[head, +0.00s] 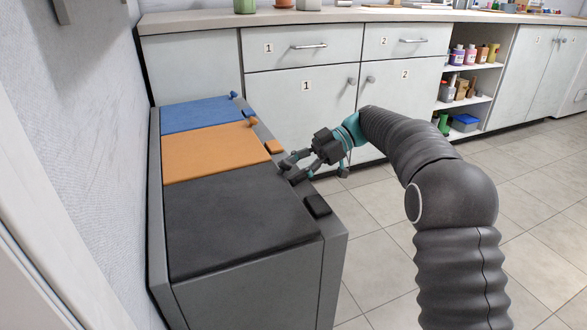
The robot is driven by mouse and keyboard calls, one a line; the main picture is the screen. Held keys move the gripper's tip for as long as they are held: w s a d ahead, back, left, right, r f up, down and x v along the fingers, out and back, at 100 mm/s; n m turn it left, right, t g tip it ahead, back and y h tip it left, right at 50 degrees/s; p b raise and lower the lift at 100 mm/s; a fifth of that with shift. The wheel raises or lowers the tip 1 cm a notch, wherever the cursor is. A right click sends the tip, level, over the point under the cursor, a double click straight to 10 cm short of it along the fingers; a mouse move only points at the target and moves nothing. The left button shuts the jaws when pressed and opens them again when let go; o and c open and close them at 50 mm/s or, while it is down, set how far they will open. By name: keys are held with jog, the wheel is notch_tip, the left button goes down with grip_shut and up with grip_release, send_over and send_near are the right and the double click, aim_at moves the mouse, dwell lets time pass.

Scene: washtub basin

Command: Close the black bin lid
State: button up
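The black bin lid (235,214) is the nearest of three lids on a long grey bin unit (250,288) at the left. It lies flat and looks level with the unit's top. A small black block (317,206) sits at its right edge. My gripper (288,167) is at the far right corner of the black lid, close to the boundary with the orange lid. Its fingers look spread apart with nothing between them. I cannot tell whether a fingertip touches the lid.
An orange lid (215,154) and a blue lid (195,114) lie flat farther along the unit. A wall (75,130) borders the unit on the left. White cabinets (300,100) and an open shelf (468,88) with bottles stand behind. The tiled floor (375,270) at the right is clear.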

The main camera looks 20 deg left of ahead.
jog(key=shift+w+r, duration=0.1)
jog(key=shift+r, duration=0.05)
jog(key=v, duration=0.7)
jog(key=shift+d, duration=0.2)
jog(key=shift+w, duration=0.1)
